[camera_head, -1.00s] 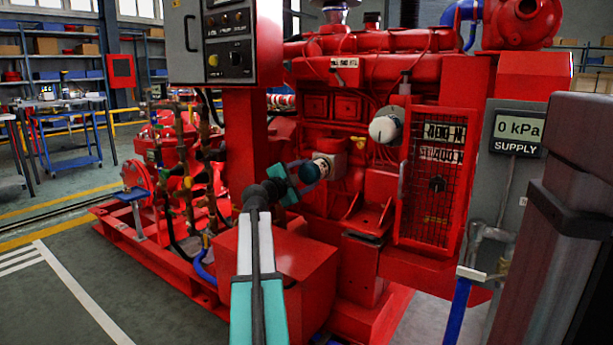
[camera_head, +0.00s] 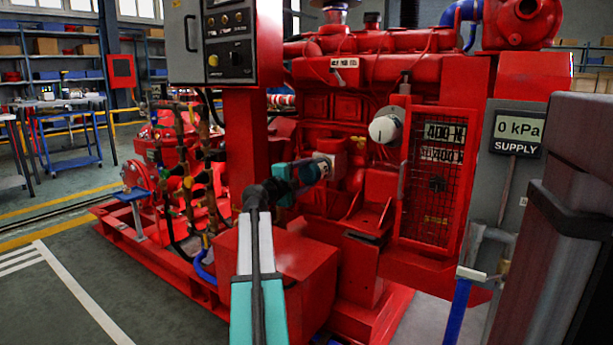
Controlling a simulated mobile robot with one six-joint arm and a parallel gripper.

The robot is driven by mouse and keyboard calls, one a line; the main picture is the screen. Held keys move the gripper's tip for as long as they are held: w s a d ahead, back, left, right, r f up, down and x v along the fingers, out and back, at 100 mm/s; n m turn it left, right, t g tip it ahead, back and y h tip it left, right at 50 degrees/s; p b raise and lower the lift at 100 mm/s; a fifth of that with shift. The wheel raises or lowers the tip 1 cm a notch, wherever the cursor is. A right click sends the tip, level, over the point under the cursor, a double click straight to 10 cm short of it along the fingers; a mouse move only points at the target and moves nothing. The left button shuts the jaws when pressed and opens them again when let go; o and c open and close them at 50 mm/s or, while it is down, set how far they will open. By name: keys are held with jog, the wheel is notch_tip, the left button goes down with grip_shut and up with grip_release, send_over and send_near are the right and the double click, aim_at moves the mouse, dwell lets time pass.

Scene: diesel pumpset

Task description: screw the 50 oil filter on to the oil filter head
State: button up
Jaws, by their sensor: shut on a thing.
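The oil filter (camera_head: 323,166) is a small cylinder with a pale, whitish band, lying roughly level at the side of the red engine. Its right end is against or very close to a red block that looks like the oil filter head (camera_head: 340,150); I cannot tell whether the two touch. My gripper (camera_head: 310,172) comes in from the left and is shut on the filter. The fingers cover much of its near side. Any number on the filter is too small to read.
A white round-ended part (camera_head: 384,128) sticks out of the engine to the upper right. A mesh guard (camera_head: 436,180) stands right of it. The control panel (camera_head: 228,45) hangs above left. A red box (camera_head: 290,262) lies below my arm.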

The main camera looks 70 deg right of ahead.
jog(key=shift+s+m, duration=0.15)
jog(key=shift+m, duration=0.85)
jog(key=shift+s+m, duration=0.1)
jog(key=shift+m, duration=0.9)
jog(key=o, duration=1.2)
jog(key=shift+r, duration=0.1)
jog(key=shift+o, duration=0.3)
jog(key=shift+w, duration=0.1)
jog(key=shift+n, duration=0.3)
jog(key=shift+w+n, duration=0.1)
jog(key=shift+n, duration=5.1)
